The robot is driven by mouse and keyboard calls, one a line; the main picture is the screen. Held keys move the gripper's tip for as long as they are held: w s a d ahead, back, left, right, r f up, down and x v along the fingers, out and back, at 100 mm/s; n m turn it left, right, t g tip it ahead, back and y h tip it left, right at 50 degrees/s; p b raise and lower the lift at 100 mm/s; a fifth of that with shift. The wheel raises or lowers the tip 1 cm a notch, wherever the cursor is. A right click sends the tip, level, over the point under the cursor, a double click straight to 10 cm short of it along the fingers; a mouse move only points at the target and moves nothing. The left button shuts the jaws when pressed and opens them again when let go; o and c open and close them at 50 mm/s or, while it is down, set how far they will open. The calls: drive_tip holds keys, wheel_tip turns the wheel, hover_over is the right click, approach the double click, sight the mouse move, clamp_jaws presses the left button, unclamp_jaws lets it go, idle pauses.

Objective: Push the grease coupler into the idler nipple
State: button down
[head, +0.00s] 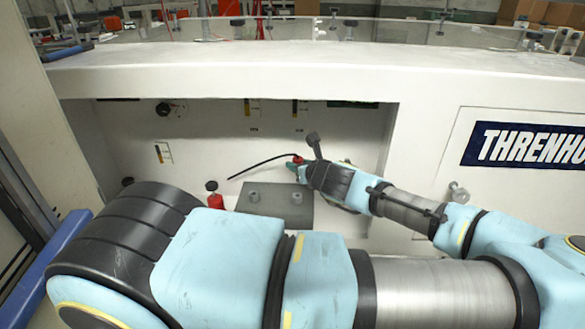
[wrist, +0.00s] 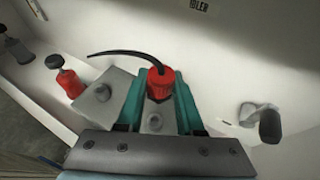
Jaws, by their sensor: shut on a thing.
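My gripper (head: 298,168) reaches into the white recess, its teal fingers shut on the red grease coupler (head: 299,159). In the wrist view, the coupler (wrist: 158,80) sits between the fingertips (wrist: 160,92). A thin black hose (wrist: 115,53) curves from it to the left, and its free end shows in the head view too. The coupler is near the recess's back wall; I cannot tell whether it touches anything there. An "IDLER" label (wrist: 198,6) is on the wall above and right of the coupler in the wrist view. I cannot make out the idler nipple.
A grey block with two studs (head: 278,214) stands below my gripper. Left of it is a red item with a black top (head: 215,197). A black knob (head: 163,109) is on the back wall. A black-handled fitting (wrist: 268,124) stands right of the fingers.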

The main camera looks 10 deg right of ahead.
drive_tip(key=shift+r, duration=0.1)
idle(0.3)
drive_tip(key=shift+f+b, duration=1.4)
drive_tip(key=shift+f, duration=1.6)
drive_tip(key=shift+p, duration=0.8)
drive_tip(key=shift+f+b, duration=0.65)
drive_tip(key=shift+f, duration=0.75)
drive_tip(key=shift+c, duration=2.3)
unclamp_jaws()
drive_tip(key=shift+s, duration=0.1)
drive_tip(key=b+v, duration=0.1)
drive_tip(key=v, duration=0.9)
drive_tip(key=shift+s+b, duration=0.3)
drive_tip(key=shift+s, duration=0.05)
